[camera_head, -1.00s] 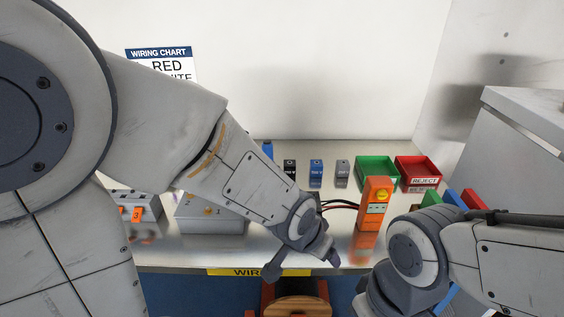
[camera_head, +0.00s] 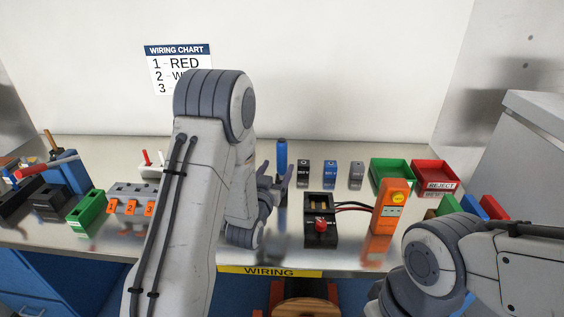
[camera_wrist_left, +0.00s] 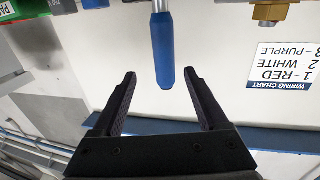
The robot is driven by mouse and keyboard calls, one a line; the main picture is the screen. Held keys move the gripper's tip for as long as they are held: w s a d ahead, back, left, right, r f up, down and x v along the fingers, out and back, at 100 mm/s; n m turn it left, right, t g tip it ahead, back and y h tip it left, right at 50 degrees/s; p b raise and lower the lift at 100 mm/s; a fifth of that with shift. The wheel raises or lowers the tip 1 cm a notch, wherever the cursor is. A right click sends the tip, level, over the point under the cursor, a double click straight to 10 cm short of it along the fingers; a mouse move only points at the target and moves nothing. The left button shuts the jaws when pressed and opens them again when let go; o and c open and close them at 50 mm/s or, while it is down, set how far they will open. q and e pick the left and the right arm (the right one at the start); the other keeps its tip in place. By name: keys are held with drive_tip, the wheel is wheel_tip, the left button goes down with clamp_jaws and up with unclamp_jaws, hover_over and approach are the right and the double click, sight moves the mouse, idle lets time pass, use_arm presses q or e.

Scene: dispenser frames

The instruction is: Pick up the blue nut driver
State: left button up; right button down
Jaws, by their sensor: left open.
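The blue nut driver (camera_head: 282,153) stands upright at the back of the bench, blue handle up, left of a row of small labelled blocks. My left gripper (camera_head: 276,176) is open just in front of its lower part in the head view, and the fingers partly hide it. In the left wrist view, which is upside down, the blue handle (camera_wrist_left: 162,45) lies between the fingertips of my open left gripper (camera_wrist_left: 160,74), with a gap on each side. Nothing is held. My right arm shows at the lower right, but its gripper is not visible.
A black box with a red knob (camera_head: 321,226) and an orange meter (camera_head: 392,205) stand to the right. Green (camera_head: 392,172) and red (camera_head: 436,175) trays are at the back right.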

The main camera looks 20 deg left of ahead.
sight(280, 160)
use_arm(q)
drive_tip(key=shift+w, duration=1.1)
drive_tip(key=w, duration=0.1)
drive_tip(key=w+p, duration=0.1)
drive_tip(key=w, duration=0.1)
drive_tip(key=w+a+p, duration=0.1)
drive_tip(key=shift+w+f, duration=0.3)
drive_tip(key=shift+w, duration=0.05)
drive_tip(key=shift+w+a, duration=0.1)
drive_tip(key=shift+w, duration=0.3)
clamp_jaws()
